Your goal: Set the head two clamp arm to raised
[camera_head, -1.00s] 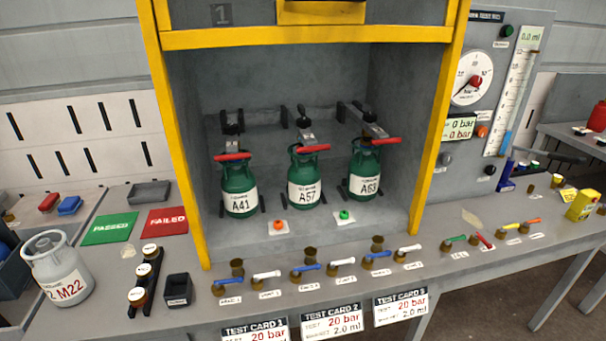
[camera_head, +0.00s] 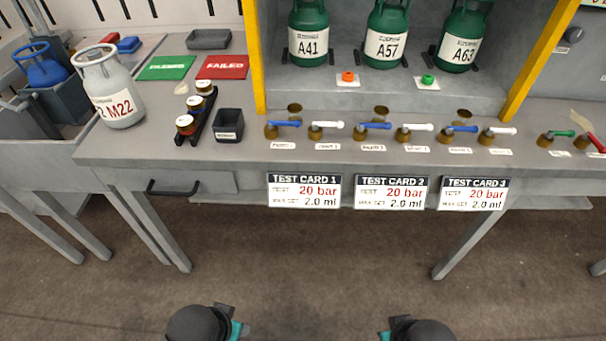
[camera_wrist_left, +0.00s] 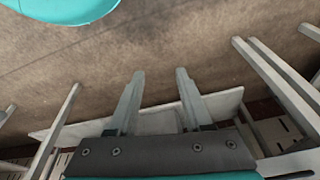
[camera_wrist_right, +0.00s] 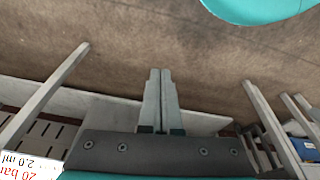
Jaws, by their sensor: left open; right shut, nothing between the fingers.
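The green cylinder A57 (camera_head: 386,38) stands in the middle of the test bay, between A41 (camera_head: 308,38) and A63 (camera_head: 462,42). The cylinder tops and the red-handled clamp arms are cut off above the head view, so the head two clamp arm is not visible now. My left gripper (camera_wrist_left: 160,78) is open and empty in the left wrist view, over the floor. My right gripper (camera_wrist_right: 160,75) is shut and empty in the right wrist view, also over the floor. Both are well away from the cylinders.
Valves with blue and white levers (camera_head: 373,126) line the bench front above three test cards (camera_head: 391,192). A grey cylinder M22 (camera_head: 110,88) and a black rack (camera_head: 197,115) stand at left. Yellow posts (camera_head: 258,60) frame the bay. Floor before the bench is clear.

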